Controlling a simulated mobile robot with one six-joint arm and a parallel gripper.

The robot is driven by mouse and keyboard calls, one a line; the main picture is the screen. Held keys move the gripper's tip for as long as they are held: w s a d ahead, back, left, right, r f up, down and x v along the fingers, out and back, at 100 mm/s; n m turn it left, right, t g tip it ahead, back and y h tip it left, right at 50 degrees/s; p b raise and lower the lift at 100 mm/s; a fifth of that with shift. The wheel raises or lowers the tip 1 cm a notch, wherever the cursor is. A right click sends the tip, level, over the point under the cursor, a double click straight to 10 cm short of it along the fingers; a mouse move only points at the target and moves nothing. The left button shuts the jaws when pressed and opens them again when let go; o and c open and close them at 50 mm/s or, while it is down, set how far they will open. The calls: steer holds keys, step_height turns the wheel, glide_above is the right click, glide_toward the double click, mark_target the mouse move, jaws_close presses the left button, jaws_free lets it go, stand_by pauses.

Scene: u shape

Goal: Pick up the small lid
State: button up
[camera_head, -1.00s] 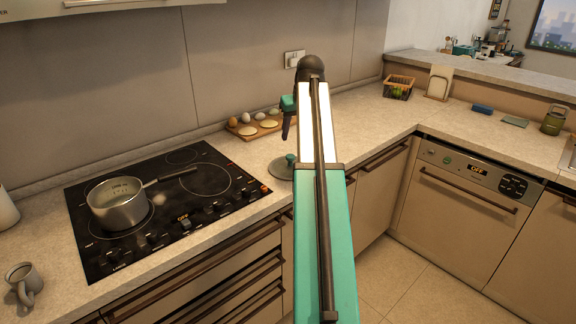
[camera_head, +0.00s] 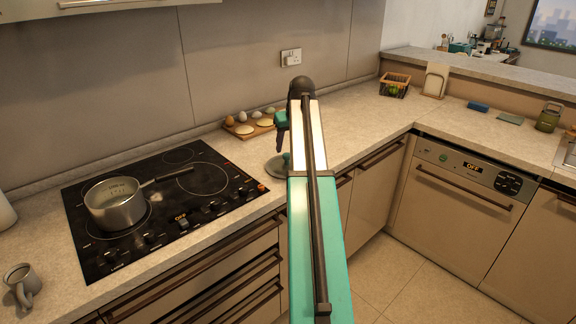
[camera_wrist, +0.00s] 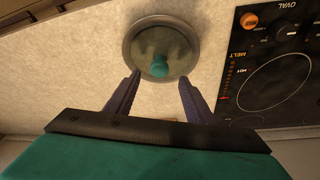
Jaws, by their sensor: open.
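The small lid is a round glass lid with a grey rim and a teal knob. It lies on the counter right of the hob in the head view (camera_head: 274,168), partly hidden by my arm. In the wrist view the lid (camera_wrist: 145,42) is at the top centre, its knob just beyond the fingertips. My gripper (camera_wrist: 159,80) is open and empty, with its two dark fingers apart on either side of the knob's line. In the head view my gripper (camera_head: 279,145) is above the lid, pointing down, partly hidden by my arm.
A black hob (camera_head: 205,212) with a steel saucepan (camera_head: 116,210) is left of the lid. A board (camera_head: 252,131) with eggs stands behind it. A grey mug (camera_head: 20,283) is at the far left.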

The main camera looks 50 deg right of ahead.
mark_target(287, 154)
steer(key=shift+x, duration=0.8)
steer(key=shift+w+f, duration=0.1)
steer(key=shift+p+x, duration=0.65)
steer(key=shift+x, duration=1.85)
steer(key=shift+d, duration=0.1)
steer(key=shift+c, duration=0.3)
jaws_close()
